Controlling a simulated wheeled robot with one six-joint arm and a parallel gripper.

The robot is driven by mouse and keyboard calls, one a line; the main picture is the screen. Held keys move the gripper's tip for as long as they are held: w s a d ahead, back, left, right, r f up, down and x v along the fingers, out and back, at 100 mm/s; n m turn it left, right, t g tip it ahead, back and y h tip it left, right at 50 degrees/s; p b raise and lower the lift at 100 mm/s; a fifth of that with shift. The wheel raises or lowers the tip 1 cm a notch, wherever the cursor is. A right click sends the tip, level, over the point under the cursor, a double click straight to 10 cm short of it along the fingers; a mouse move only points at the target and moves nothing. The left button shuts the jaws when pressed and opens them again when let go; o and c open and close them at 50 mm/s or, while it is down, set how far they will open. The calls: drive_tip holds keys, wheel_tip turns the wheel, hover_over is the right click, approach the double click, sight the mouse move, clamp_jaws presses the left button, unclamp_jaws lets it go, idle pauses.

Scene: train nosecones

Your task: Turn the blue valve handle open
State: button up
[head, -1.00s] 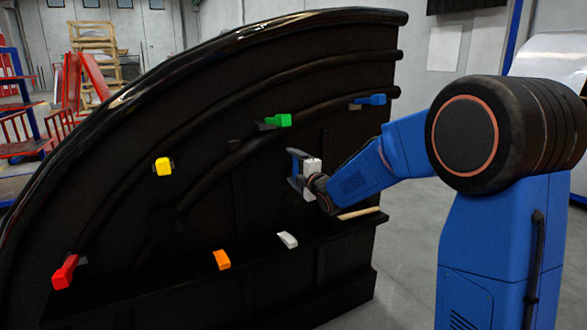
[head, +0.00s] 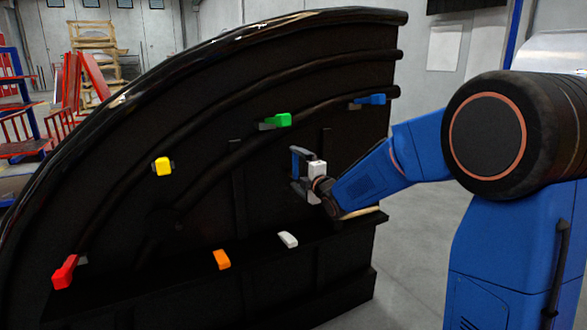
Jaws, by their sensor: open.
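The blue valve handle (head: 371,100) sits at the upper right of the black curved nosecone panel (head: 300,95), near its right edge. It lies roughly level, its grey base showing at its left end. My gripper (head: 297,172) is in front of the panel, below and to the left of the blue handle and clear of it. Its jaws are open and point left towards the panel, with nothing seen between them. Whether a jaw touches the panel cannot be told.
Other handles on the panel are green (head: 278,120), yellow (head: 162,166), red (head: 65,272), orange (head: 222,259) and white (head: 288,240). A ledge (head: 180,265) crosses the panel below my gripper. Grey floor (head: 415,260) lies open right of the panel. A red and blue structure stands far left.

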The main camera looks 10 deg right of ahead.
drive_tip(key=v, duration=1.4)
drive_tip(key=shift+s, duration=0.35)
drive_tip(key=shift+d, duration=0.15)
drive_tip(key=s+d+f+m+g+h, duration=0.35)
drive_tip(key=s+m, duration=0.25)
drive_tip(key=s, duration=0.2)
drive_tip(key=s+d+f+m+g+h, duration=0.2)
drive_tip(key=s+d+m+h, duration=0.1)
drive_tip(key=s+d+m, duration=0.3)
drive_tip(key=s+f+m+g, duration=0.2)
drive_tip(key=s+m, duration=0.1)
drive_tip(key=s, duration=0.5)
drive_tip(key=s+a+f+m+g, duration=0.1)
drive_tip(key=s+f+m+g, duration=0.1)
drive_tip(key=s, duration=0.6)
drive_tip(key=s+a+f+m+g, duration=0.1)
drive_tip(key=s+f+m+g, duration=0.2)
drive_tip(key=s, duration=0.5)
drive_tip(key=shift+s+a+m+y, duration=0.2)
drive_tip(key=shift+m+y, duration=0.25)
drive_tip(key=shift+m, duration=0.45)
